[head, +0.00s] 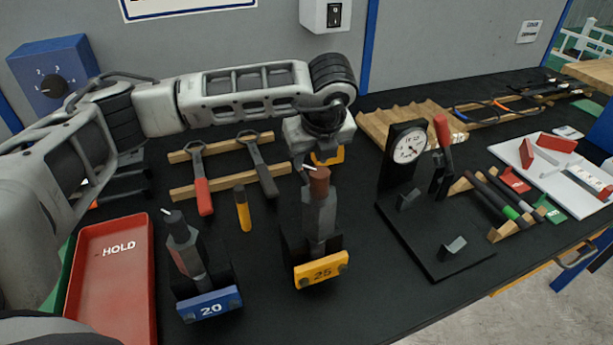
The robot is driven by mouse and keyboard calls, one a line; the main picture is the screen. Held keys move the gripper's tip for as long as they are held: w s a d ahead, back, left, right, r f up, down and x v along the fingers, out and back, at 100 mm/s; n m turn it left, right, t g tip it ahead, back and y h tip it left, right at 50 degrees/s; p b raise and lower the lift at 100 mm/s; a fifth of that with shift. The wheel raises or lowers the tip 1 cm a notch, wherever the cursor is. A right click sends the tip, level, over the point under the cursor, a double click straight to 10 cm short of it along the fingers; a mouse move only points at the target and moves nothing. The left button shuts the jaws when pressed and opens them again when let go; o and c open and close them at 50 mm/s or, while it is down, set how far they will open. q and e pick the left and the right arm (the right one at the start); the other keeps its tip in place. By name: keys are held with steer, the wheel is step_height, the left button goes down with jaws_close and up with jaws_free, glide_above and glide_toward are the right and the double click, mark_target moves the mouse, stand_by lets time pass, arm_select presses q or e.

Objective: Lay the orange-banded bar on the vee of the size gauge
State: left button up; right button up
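The size gauge (437,250) is a black plate with a white dial (408,147) on an upright, a red-handled lever (442,135) and two small grey vee blocks. The near vee (453,246) and the far vee (408,198) look empty. A small orange mark (499,106) shows among dark rods at the far right, perhaps the orange-banded bar; I cannot tell surely. My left gripper (318,158) points down behind the red-topped tool in the yellow 25 holder (321,275). Its fingertips are mostly hidden, so its opening is unclear. My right gripper is out of view.
Dark bars (494,195), one green-banded, lie on wooden supports right of the gauge. A blue 20 holder (208,304) and red HOLD tray (112,280) stand at left. Tools lie on wooden rails behind. A grooved wooden rack (395,122) stands behind the gauge.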

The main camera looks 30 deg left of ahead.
mark_target(307, 178)
arm_select(q)
steer(key=shift+p+x, duration=0.85)
steer(key=shift+x, duration=2.7)
steer(key=shift+d, duration=0.1)
jaws_close()
